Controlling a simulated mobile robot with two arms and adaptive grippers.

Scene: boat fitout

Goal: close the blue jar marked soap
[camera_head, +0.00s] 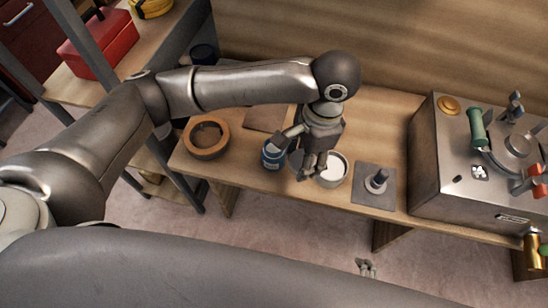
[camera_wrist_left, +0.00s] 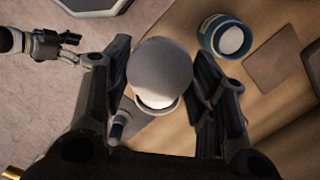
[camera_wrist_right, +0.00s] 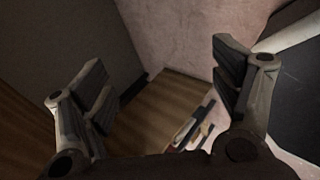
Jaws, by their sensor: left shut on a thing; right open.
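The blue jar (camera_head: 272,158) stands on the bench just left of my left gripper. In the left wrist view the blue jar (camera_wrist_left: 209,38) is uncovered, with white contents; its marking is not readable. My left gripper (camera_head: 308,172) is shut on a round grey lid (camera_wrist_left: 160,68), which it holds between its fingers. Beneath the lid, partly hidden by it, is a second round container (camera_head: 345,170) with white contents. I cannot tell how high the lid is above it. My right gripper (camera_wrist_right: 163,88) is open and empty, low in front of the bench; it also shows in the left wrist view (camera_wrist_left: 72,48).
A grey square plate with a knob (camera_head: 375,187) lies right of the second container. A wooden ring (camera_head: 207,138) is at the left, and a brown square mat (camera_head: 264,117) lies behind the blue jar. A metal valve unit (camera_head: 440,165) blocks the right. A red box (camera_head: 95,45) sits on the left shelf.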

